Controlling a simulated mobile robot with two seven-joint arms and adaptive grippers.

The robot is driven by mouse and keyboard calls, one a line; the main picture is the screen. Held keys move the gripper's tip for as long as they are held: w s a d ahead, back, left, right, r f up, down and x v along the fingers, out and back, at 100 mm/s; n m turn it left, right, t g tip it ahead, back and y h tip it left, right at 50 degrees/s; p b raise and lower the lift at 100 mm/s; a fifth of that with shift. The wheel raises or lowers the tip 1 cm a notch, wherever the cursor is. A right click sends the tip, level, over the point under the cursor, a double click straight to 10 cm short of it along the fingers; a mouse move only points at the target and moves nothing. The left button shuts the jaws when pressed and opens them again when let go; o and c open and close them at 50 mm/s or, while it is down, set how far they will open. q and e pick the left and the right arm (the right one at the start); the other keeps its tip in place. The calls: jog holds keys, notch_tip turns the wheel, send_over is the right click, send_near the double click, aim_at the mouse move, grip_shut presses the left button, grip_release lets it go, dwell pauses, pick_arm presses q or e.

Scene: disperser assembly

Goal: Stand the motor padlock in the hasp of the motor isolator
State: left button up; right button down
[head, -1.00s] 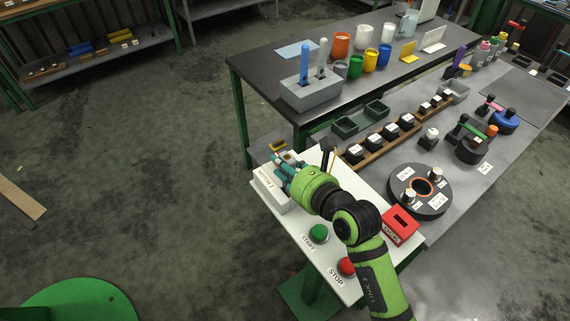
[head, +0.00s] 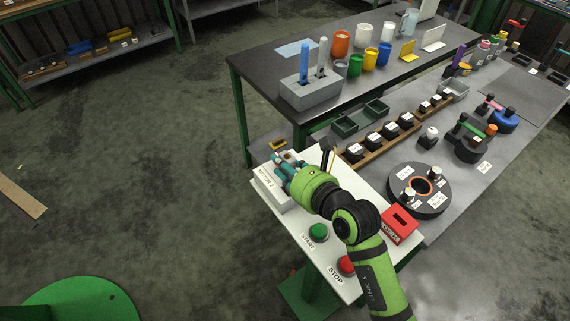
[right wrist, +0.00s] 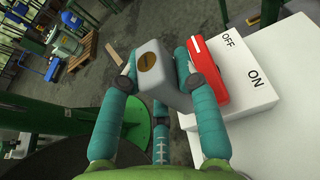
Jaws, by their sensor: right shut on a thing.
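My right gripper (head: 284,168) is over the white isolator box (head: 266,189) at the far left corner of the white panel. In the right wrist view its teal fingers (right wrist: 155,78) are shut on a grey block with a round brass face, the motor padlock (right wrist: 158,82). The padlock is right beside the red handle (right wrist: 209,70) of the isolator, whose white face (right wrist: 252,62) reads OFF and ON. The shackle and the hasp hole are hidden, so I cannot tell whether the padlock sits in the hasp. My left gripper is not in view.
On the panel are a green START button (head: 318,232), a red STOP button (head: 346,264) and a red holder (head: 399,224). The grey workbench (head: 455,200) to the right carries a round black fixture (head: 420,207) and a row of black blocks. Open floor lies left.

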jog(key=shift+r+p, duration=0.1)
jog(key=shift+p, duration=0.35)
dwell(0.6)
jog(key=shift+f+b, duration=1.5)
jog(key=shift+f, duration=0.8)
jog(key=c, duration=0.8)
grip_release()
jog(key=shift+c, duration=0.2)
jog(key=shift+s, duration=0.15)
jog(key=v, duration=1.1)
jog(key=shift+s+d, duration=0.25)
jog(key=shift+s, duration=0.05)
jog(key=shift+r, duration=0.1)
